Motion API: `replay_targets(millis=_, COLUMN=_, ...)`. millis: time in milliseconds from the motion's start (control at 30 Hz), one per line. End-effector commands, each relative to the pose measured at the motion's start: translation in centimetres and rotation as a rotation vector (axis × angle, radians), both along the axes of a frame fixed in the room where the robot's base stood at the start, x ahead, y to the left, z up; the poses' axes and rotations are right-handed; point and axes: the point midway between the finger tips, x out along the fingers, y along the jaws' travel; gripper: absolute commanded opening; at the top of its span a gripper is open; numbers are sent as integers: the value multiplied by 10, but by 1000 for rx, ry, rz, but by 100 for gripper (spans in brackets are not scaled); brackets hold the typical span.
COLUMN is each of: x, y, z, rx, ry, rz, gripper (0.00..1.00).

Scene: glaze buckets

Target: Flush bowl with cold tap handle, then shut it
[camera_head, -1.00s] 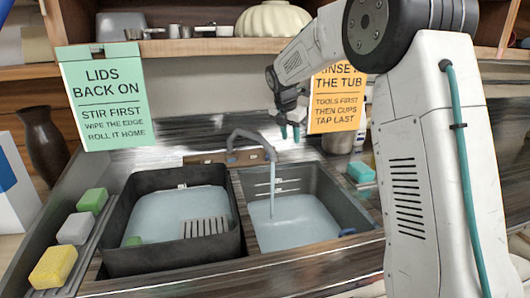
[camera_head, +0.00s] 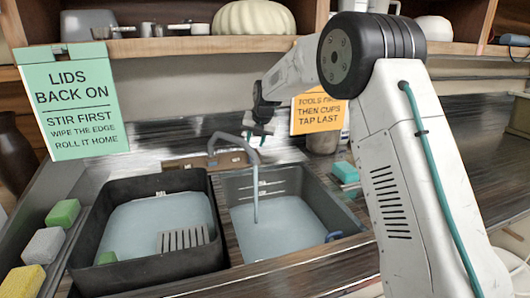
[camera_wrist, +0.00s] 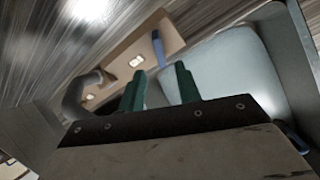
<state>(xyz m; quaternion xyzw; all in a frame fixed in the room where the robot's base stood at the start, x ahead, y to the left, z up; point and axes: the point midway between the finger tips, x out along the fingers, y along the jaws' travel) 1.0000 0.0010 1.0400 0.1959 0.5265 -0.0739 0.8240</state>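The cold tap handle appears to be the blue lever (camera_wrist: 158,48) on a brown plate (camera_wrist: 120,52) in the wrist view. It lies beyond my open, empty green fingers (camera_wrist: 160,88), roughly in line with the gap between them; I cannot tell whether they touch it. In the head view my gripper (camera_head: 258,134) is beside the grey tap spout (camera_head: 233,137) and hides the handle. A water stream (camera_head: 256,190) runs from the spout into the right-hand grey bowl (camera_head: 315,205), which holds water.
A dark tub (camera_head: 85,255) with water and a grey slotted piece stands left of the bowl. Sponges (camera_head: 43,246) line the left edge; a teal block (camera_head: 345,172) sits at right. Green (camera_head: 70,100) and orange (camera_head: 318,114) signs stand behind. The right counter is mostly clear.

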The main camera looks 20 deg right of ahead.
Motion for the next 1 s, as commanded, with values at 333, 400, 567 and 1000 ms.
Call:
replay_targets(millis=333, x=22, y=6, z=-45, rx=0, ry=-2, rz=6, gripper=34)
replay_targets(millis=400, x=26, y=7, z=-54, rx=1, ry=-1, rz=6, gripper=34)
replay_targets(millis=567, x=33, y=8, z=-66, rx=0, ry=-3, rz=5, gripper=34)
replay_targets(millis=1000, x=34, y=8, z=-69, rx=0, ry=-2, rz=4, gripper=0)
